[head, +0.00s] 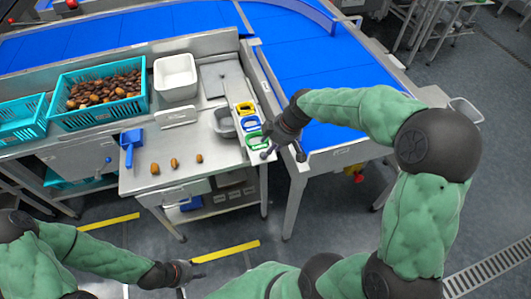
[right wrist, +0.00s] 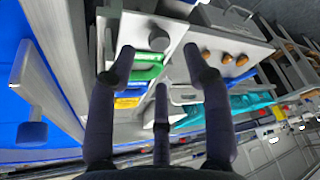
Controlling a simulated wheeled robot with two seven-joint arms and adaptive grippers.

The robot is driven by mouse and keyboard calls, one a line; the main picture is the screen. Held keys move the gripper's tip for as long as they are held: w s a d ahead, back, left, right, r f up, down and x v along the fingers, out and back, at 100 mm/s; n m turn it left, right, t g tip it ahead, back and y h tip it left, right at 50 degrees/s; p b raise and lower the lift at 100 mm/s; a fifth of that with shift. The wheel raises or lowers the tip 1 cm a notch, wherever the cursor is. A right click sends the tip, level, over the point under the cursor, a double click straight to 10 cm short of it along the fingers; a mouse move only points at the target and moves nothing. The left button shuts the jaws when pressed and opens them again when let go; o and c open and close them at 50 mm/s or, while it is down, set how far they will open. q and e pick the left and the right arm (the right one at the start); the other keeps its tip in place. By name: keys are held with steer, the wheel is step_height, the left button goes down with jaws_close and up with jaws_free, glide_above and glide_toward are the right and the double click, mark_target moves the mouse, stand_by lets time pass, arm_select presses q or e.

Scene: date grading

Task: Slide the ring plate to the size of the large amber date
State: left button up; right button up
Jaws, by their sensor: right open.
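In the right wrist view the green part (right wrist: 148,73) shows between my fingers. Three amber-brown dates stand in a row on the worktop: left (head: 154,169), middle (head: 174,163) and right (head: 199,158). The right one looks smallest. My right gripper (head: 283,152) is open beside the plate's green end; contact cannot be told. My left gripper (head: 192,272) is low in front of the bench, its fingers too small to judge.
A blue scoop (head: 130,138), white tub (head: 176,77) and turquoise crate of dates (head: 62,117) are further left. A blue conveyor (head: 330,140) runs close on the right. The worktop's front middle is mostly clear around the dates.

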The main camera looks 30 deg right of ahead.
steer(key=shift+b+x, duration=0.5)
steer(key=shift+x, duration=1.85)
jaws_close()
